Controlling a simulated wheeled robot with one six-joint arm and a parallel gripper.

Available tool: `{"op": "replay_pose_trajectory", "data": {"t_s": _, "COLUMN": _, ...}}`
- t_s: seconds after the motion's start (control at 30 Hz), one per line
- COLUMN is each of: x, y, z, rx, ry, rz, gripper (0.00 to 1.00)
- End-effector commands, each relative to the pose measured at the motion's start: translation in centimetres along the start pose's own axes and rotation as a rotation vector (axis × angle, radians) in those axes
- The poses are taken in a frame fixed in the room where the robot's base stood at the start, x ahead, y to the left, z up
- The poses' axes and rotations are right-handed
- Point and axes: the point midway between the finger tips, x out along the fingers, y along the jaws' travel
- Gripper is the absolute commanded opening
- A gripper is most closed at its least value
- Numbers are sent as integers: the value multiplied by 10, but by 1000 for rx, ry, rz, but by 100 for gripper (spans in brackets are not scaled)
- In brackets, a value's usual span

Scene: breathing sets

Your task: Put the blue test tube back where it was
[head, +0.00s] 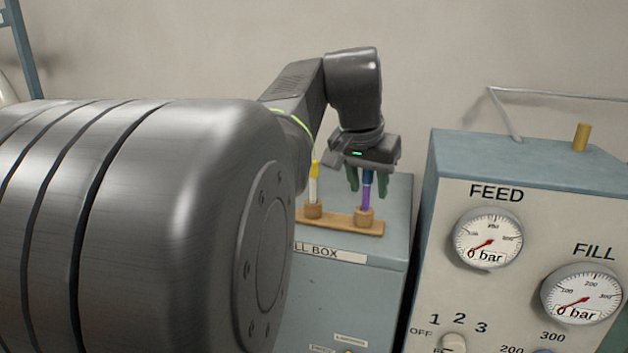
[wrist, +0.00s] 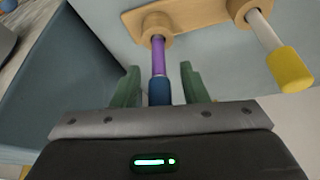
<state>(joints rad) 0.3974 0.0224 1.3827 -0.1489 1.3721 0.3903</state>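The blue test tube has a blue cap (head: 367,177) and a purple body (head: 365,198). It stands upright with its lower end in the right wooden cup (head: 365,216) of a small wooden rack (head: 338,222). In the wrist view the blue cap (wrist: 159,91) and purple body (wrist: 158,56) also show. My gripper (head: 367,184) points down from above, one green finger on each side of the cap. In the wrist view, gaps show between my gripper's fingers (wrist: 160,84) and the tube, so it is open around it. The tube's bottom is hidden in the cup.
A yellow-capped tube (head: 313,180) stands in the rack's left cup, close to my gripper. The rack sits on a blue-grey box (head: 350,280). A gauge panel (head: 520,200) labelled FEED and FILL stands to the right, taller than the box. The wall is behind.

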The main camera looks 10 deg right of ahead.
Motion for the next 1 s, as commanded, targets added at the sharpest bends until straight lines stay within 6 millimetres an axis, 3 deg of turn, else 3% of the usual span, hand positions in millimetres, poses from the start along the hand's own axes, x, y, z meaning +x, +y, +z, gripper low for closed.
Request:
{"op": "replay_pose_trajectory", "data": {"t_s": 0.17, "x": -11, "y": 0, "z": -2, "rx": 0, "ry": 2, "rz": -1, "gripper": 40}}
{"op": "replay_pose_trajectory", "data": {"t_s": 0.5, "x": -82, "y": -1, "z": -2, "rx": -1, "ry": 4, "rz": -2, "gripper": 40}}
{"op": "replay_pose_trajectory", "data": {"t_s": 0.7, "x": -112, "y": 0, "z": -2, "rx": -1, "ry": 2, "rz": -1, "gripper": 40}}
{"op": "replay_pose_trajectory", "data": {"t_s": 1.0, "x": -123, "y": 0, "z": -1, "rx": 0, "ry": -1, "rz": 0, "gripper": 40}}
